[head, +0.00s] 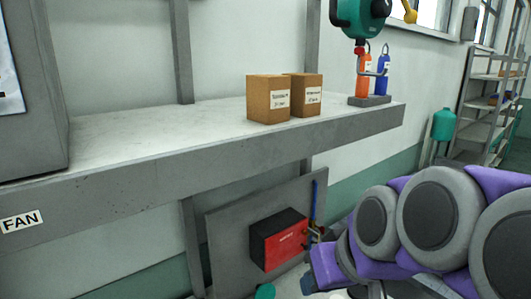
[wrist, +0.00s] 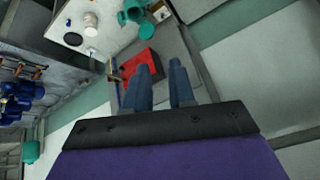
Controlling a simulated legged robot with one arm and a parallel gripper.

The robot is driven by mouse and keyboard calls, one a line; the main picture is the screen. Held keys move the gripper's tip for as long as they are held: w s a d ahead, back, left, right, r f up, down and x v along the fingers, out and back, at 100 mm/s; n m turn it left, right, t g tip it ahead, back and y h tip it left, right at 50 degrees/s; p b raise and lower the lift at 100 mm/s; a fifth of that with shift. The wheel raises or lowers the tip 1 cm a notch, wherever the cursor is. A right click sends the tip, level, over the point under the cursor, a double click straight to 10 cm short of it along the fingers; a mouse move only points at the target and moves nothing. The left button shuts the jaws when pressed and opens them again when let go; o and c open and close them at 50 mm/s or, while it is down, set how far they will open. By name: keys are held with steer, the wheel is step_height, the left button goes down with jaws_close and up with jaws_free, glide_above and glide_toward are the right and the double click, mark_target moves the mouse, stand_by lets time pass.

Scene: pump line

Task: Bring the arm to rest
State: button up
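My arm, purple with round grey joints, fills the lower right of the head view. My gripper (wrist: 163,78) shows in the wrist view as two blue-grey fingers with a clear gap between them. It is open and nothing is between the fingers. In the wrist view, a red box (wrist: 141,68) lies beyond the left fingertip, partly hidden by it. In the head view, the red and black box (head: 279,240) is against a grey panel below the shelf, left of my arm. The fingers cannot be made out in the head view.
A long grey shelf (head: 140,178) labelled FAN carries two cardboard boxes (head: 268,98) and a stand with orange and blue bottles (head: 364,80). A metal rack (head: 490,95) and a teal tank (head: 443,125) stand at right. A white table (wrist: 112,37) shows in the wrist view.

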steer(key=s+d+f+m+g+h, duration=0.1)
steer(key=s+d+f+g, duration=0.1)
steer(key=s+f, duration=0.7)
steer(key=s+d+f+m+g+h, duration=0.1)
steer(key=s+d+f+g+h, duration=0.1)
steer(key=s+f+g, duration=0.3)
steer(key=s+d+f, duration=0.1)
steer(key=s+f, duration=0.2)
steer(key=f, duration=0.3)
steer(key=shift+s+d+f+m, duration=0.25)
steer(key=shift+s+d+m, duration=0.05)
steer(key=shift+s+d, duration=0.1)
steer(key=shift+o, duration=0.3)
steer(key=shift+a, duration=0.1)
